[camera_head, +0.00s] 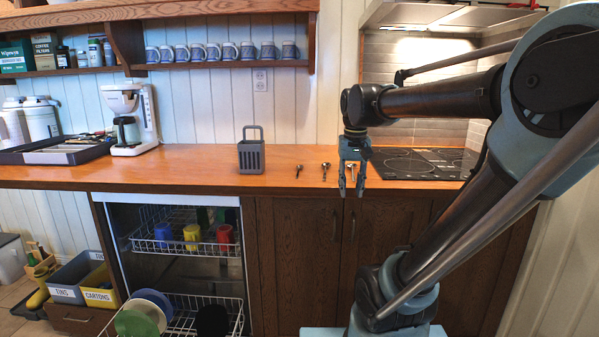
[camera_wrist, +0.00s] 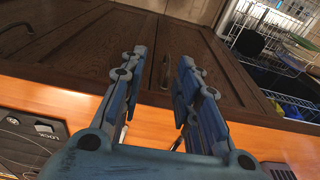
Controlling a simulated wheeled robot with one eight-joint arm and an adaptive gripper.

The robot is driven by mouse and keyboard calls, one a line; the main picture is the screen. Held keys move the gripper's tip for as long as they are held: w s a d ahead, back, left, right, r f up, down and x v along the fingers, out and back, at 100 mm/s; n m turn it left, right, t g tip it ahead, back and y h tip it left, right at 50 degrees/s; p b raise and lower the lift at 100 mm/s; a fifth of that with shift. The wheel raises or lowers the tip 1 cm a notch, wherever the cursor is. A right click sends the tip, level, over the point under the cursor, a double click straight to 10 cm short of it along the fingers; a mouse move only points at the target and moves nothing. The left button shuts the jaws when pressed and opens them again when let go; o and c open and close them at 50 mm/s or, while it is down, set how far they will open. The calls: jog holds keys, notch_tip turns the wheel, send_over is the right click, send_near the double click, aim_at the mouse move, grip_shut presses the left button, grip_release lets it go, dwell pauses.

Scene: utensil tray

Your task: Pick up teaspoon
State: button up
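Three small utensils lie in a row on the wooden counter: a left one (camera_head: 299,170), a middle one (camera_head: 325,170) and a right one (camera_head: 350,168). They look like spoons, but are too small to tell which is the teaspoon. My gripper (camera_head: 351,190) points down at the counter's front edge, beside and partly in front of the right utensil. In the wrist view my gripper (camera_wrist: 155,72) is open, with nothing held between its fingers. Thin utensil parts show near the finger bases, mostly hidden.
A grey utensil basket (camera_head: 251,157) stands left of the utensils. A black cooktop (camera_head: 420,163) lies to the right. Below the counter, an open dishwasher (camera_head: 185,245) holds cups and plates. A coffee maker (camera_head: 131,120) and a dark tray (camera_head: 55,150) stand farther left.

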jog(key=w+a+r+g, duration=0.1)
jog(key=w+a+r, duration=1.6)
jog(key=w, duration=0.2)
send_over(298, 174)
jog(key=shift+m+h, duration=0.3)
jog(key=f, duration=1.1)
jog(key=shift+w+a+f, duration=0.2)
jog(key=shift+w+a, duration=0.1)
jog(key=shift+s+d+f, duration=0.1)
jog(key=shift+f, duration=1.4)
jog(key=shift+s+d+f, duration=0.1)
jog(key=shift+f, duration=1.4)
grip_shut()
